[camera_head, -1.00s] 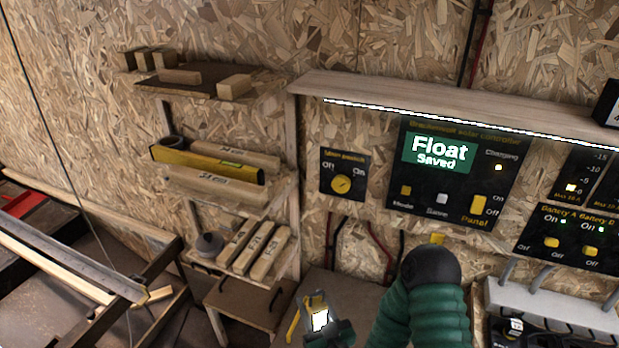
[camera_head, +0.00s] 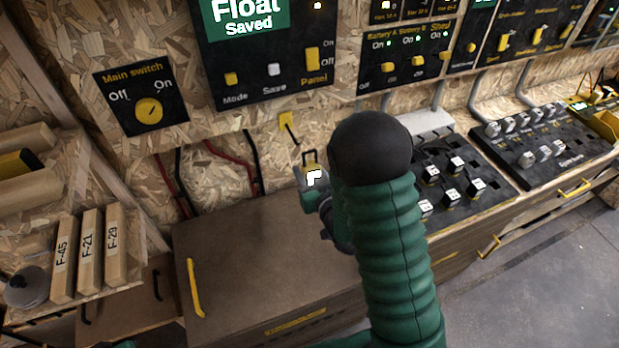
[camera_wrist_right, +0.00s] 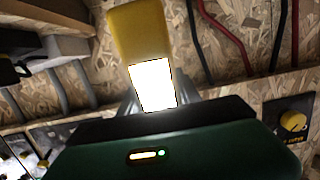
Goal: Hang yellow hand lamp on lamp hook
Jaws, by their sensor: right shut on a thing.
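The yellow hand lamp (camera_head: 311,168) shows its lit white face in the head view. In the right wrist view the lamp (camera_wrist_right: 138,32) is a yellow body with a bright panel, standing out from my gripper. My right gripper (camera_head: 312,188) is shut on it, partly hidden by my own arm; its fingers (camera_wrist_right: 150,105) are mostly hidden in the wrist view. A small yellow hook (camera_head: 287,122), which looks like the lamp hook, is on the chipboard wall. In the picture the lamp is just below and right of it, apart. My left gripper is not in view.
A brown cabinet (camera_head: 250,250) with a yellow handle stands below the lamp. Red and black cables (camera_head: 230,155) run down the wall on the left. The main switch panel (camera_head: 141,97) and controller panel (camera_head: 265,60) are above.

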